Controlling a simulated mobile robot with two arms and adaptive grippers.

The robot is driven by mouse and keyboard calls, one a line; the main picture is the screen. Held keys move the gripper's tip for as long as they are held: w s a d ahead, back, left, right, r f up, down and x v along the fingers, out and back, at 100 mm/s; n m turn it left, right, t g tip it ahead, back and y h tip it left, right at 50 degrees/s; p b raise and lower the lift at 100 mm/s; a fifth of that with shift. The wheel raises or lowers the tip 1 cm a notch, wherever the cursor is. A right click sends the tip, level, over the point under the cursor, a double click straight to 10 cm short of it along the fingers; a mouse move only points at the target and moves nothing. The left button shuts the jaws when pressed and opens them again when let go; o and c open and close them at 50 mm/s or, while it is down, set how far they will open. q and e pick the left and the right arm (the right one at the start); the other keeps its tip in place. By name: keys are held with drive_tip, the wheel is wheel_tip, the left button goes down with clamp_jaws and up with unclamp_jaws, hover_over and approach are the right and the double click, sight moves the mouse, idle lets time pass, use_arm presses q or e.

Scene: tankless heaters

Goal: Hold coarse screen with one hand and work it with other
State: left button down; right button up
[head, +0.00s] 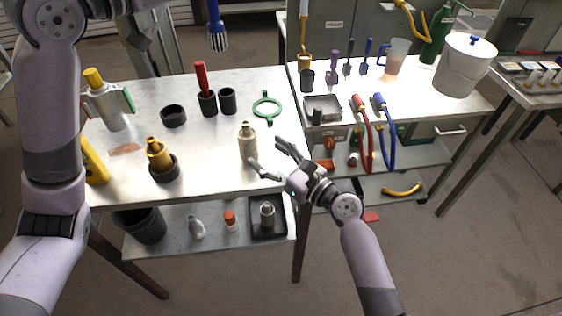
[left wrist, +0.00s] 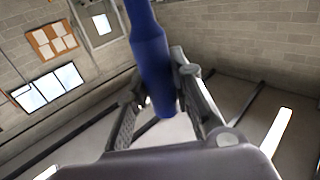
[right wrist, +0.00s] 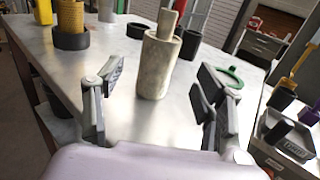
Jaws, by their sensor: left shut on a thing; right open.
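A beige cylinder with a narrower neck (head: 248,143), which looks like the coarse screen, stands upright on the metal table. It also shows in the right wrist view (right wrist: 157,65). My right gripper (head: 269,158) is open beside it, its fingers pointing towards the cylinder. In the right wrist view the cylinder stands between and beyond the two fingers; I see no contact. My left gripper (left wrist: 160,85) is shut on the blue handle of a brush. The brush (head: 217,38) hangs bristles down above the table's back edge in the head view, where its upper end is cut off.
A yellow fitting (head: 158,153) in a dark cup stands left of the cylinder. A green ring (head: 267,108), dark cups (head: 228,100) and a red-handled tool (head: 201,77) stand behind. Bare table lies around the cylinder. The right table holds hoses (head: 385,130) and a white bucket (head: 463,67).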

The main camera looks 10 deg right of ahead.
sight(254, 145)
drive_tip(key=x, duration=0.7)
drive_tip(key=shift+w+a, duration=0.25)
drive_tip(key=shift+w, duration=0.05)
drive_tip(key=c, duration=1.3)
